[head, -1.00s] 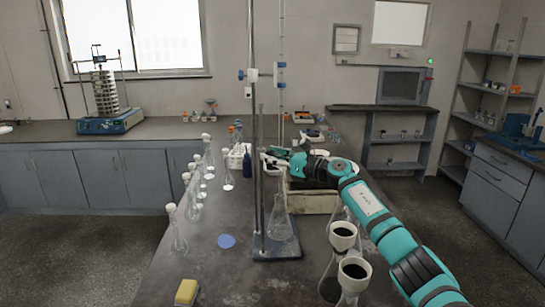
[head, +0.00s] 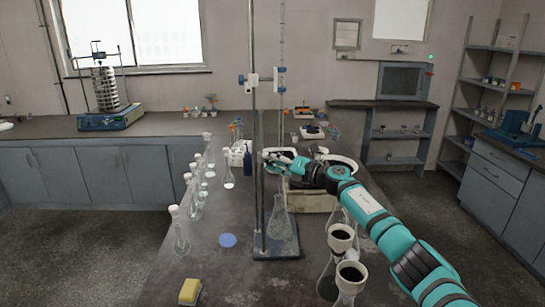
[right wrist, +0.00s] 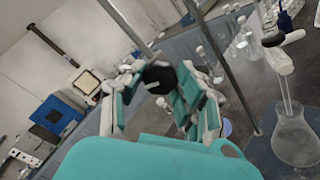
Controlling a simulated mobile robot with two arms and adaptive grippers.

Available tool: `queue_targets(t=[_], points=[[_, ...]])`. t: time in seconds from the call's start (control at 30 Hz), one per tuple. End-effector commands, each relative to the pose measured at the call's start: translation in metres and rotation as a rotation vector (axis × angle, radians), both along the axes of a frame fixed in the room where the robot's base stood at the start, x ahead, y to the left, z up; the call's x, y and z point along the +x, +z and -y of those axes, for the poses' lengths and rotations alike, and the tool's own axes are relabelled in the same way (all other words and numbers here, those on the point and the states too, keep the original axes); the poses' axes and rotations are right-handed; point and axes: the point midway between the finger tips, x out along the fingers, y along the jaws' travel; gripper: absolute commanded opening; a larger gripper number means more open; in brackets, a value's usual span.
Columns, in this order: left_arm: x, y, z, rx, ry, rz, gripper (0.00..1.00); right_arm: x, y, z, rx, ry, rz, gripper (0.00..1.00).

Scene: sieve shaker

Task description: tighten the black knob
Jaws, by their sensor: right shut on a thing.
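In the right wrist view, a round black knob (right wrist: 160,77) with a short pale mark lies between my right gripper's teal-and-white fingers. My right gripper (right wrist: 158,90) is shut on it, and the fingers hide its sides. In the head view, my right gripper (head: 273,157) is beside the upright metal rod of the stand (head: 258,185), above the bench. The knob itself is too small and covered to make out there. The sieve shaker (head: 108,122) stands on the far-left counter, well away from the gripper. My left gripper is not in view.
A conical flask (head: 280,225) stands on the stand's base below the gripper. A row of stoppered flasks (head: 180,235) is to the left. Filter flasks (head: 340,240) are under my right arm. A yellow sponge (head: 189,292) lies near the front; the front-middle bench is clear.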

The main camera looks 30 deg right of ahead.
Motion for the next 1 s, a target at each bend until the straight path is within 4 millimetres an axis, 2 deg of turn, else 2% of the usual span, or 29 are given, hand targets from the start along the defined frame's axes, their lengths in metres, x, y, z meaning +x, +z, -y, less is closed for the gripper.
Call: queue_targets(t=[0.1,0.5,1.0], points=[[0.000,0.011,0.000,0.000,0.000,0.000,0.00,0.000,0.003,0.001,0.099,-0.003,-0.054,0.00],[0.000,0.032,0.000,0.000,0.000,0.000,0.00,0.000,0.002,0.001,0.392,-0.003,-0.204,0.00],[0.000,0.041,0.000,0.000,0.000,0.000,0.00,0.000,-0.001,0.001,0.546,-0.003,-0.284,0.00]])
